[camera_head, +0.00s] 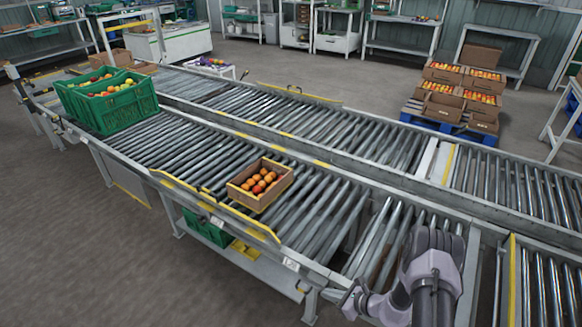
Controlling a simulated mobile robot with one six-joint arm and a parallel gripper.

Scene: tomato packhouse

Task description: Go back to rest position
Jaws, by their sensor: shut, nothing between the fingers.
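My arm (432,265) shows at the lower right, grey and folded, in front of the near roller conveyor. My gripper (349,299) is small in view at the arm's left end, by the conveyor's front edge. It is shut and holds nothing. The fingertips are too small to make out in detail. A cardboard box (243,196) with several orange-red tomatoes (259,182) sits on the near conveyor, up and left of my gripper and apart from it.
Green crates (128,112) of tomatoes stand on the near conveyor (316,232) at the left. A second conveyor (300,120) runs behind it. Cardboard boxes (442,103) are stacked on a blue pallet (422,120) at the back right. Rollers between box and arm are bare.

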